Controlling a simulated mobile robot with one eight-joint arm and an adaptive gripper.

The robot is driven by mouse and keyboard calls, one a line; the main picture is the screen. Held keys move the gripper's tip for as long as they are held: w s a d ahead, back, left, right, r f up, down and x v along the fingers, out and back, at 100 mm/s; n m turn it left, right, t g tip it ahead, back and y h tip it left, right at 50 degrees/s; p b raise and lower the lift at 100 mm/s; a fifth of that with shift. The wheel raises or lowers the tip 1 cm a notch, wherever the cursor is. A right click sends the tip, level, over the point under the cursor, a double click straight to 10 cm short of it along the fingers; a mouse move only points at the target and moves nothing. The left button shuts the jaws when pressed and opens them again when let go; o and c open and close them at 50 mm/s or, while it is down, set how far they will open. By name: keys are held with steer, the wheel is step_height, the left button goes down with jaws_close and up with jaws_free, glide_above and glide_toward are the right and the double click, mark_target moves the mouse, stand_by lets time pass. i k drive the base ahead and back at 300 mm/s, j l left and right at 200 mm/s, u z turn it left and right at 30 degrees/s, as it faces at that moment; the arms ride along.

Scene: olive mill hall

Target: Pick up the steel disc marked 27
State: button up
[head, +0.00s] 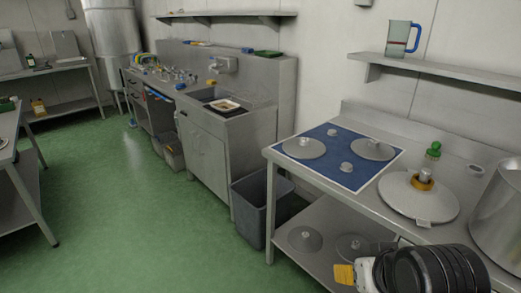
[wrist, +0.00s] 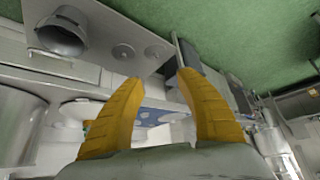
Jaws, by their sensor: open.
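Several grey steel discs with raised centres are in the head view; I cannot read the number 27 on any. Two discs lie on the blue mat (head: 322,167): a left disc (head: 296,152) and a right disc (head: 382,154). A larger disc (head: 400,204) carries a green-capped bottle (head: 432,156) and has a pale tag at its front edge. Two more lie on the lower shelf: one disc (head: 305,243) and another (head: 348,252). My gripper (wrist: 160,75) has its yellow fingers apart and empty; one finger also shows in the head view, below the worktop.
A steel pot (head: 503,215) stands at the worktop's right end. A wall shelf (head: 440,70) holds a blue-handled jug (head: 398,40). A grey bin (head: 255,208) stands beside the sink cabinet (head: 205,153). Open green floor (head: 135,220) lies to the left.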

mark_target(302, 148)
steer(key=i+l+z, duration=0.1)
steer(key=i+z, duration=0.3)
steer(key=i, duration=0.15)
steer(key=i+z, duration=0.45)
steer(key=i+j, duration=0.05)
steer(key=i, duration=0.05)
